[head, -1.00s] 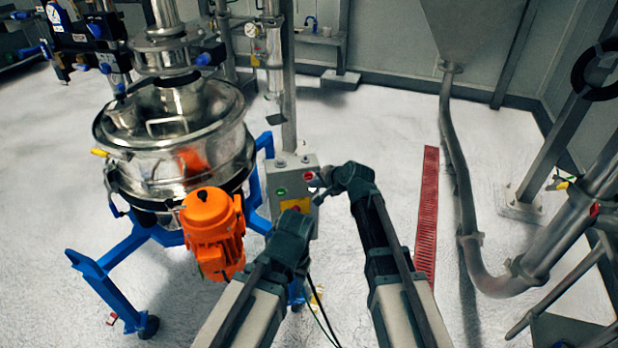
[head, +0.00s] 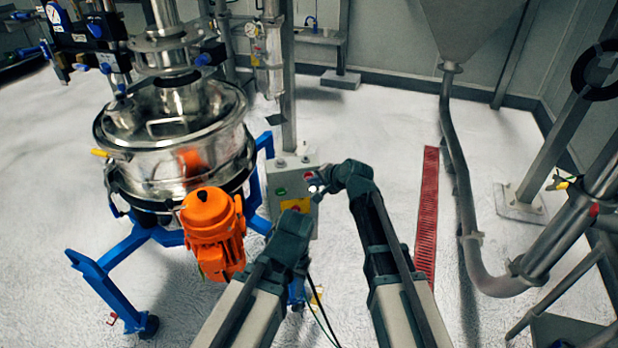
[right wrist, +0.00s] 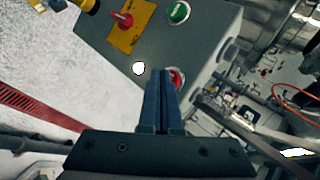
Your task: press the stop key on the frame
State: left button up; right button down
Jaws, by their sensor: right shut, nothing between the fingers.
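A grey control box (head: 303,222) stands on a post beside the sifter. On it are a green button (head: 281,191), a red button (head: 309,176) and a red switch on a yellow plate (right wrist: 124,40). A small round white spot (right wrist: 138,68), bright like a lit lamp, lies beside the red button in the right wrist view. My right gripper (head: 315,187) is shut and empty. Its fingertips overlap the edge of the red button (right wrist: 177,77) in the right wrist view; whether they touch it I cannot tell. My left arm ends in front of the box, its fingers hidden.
The steel sifter (head: 170,140) with its orange motor (head: 212,232) and blue frame (head: 115,262) stands to the left of the box. A red floor grating (head: 427,220) and a steel pipe (head: 462,190) lie to the right. The floor between is clear.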

jog(key=shift+w+a, duration=0.1)
jog(key=shift+w, duration=0.35)
dwell(0.5)
jog(key=shift+s, duration=0.1)
jog(key=shift+s+d, duration=0.25)
jog(key=shift+s, duration=0.5)
jog(key=s, duration=0.2)
jog(key=s+d, duration=0.1)
jog(key=s, duration=0.1)
jog(key=shift+s+d, duration=0.1)
jog(key=shift+s, duration=0.3)
dwell(0.7)
